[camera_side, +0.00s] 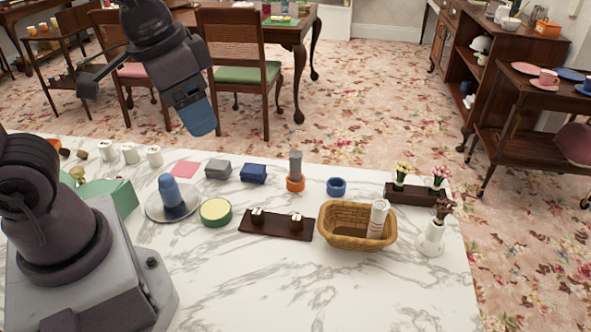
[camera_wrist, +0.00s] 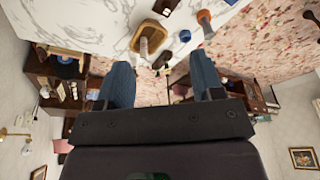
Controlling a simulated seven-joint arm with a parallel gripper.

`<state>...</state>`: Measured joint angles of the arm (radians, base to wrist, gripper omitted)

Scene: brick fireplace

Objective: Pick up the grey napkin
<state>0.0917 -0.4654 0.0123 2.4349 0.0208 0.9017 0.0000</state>
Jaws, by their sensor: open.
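A grey folded cloth (camera_side: 218,169), which looks like the grey napkin, lies on the marble table between a flat pink cloth (camera_side: 185,169) and a dark blue folded cloth (camera_side: 254,173). A grey roll (camera_side: 296,162) also stands upright in an orange ring (camera_side: 295,183); I cannot tell for certain which grey item is the napkin. My gripper (camera_side: 198,118) is raised well above the table's back edge, apart from everything. In the wrist view my gripper (camera_wrist: 163,78) shows two blue fingers spread wide with nothing between them.
A wicker basket (camera_side: 332,234) holds a white roll. A blue cone (camera_side: 171,190) stands on a silver plate (camera_side: 150,209). A green round tin (camera_side: 215,212), dark tray (camera_side: 267,233), blue ring (camera_side: 336,187), flower box (camera_side: 409,195) and white vase (camera_side: 432,236) stand nearby. The front marble is clear.

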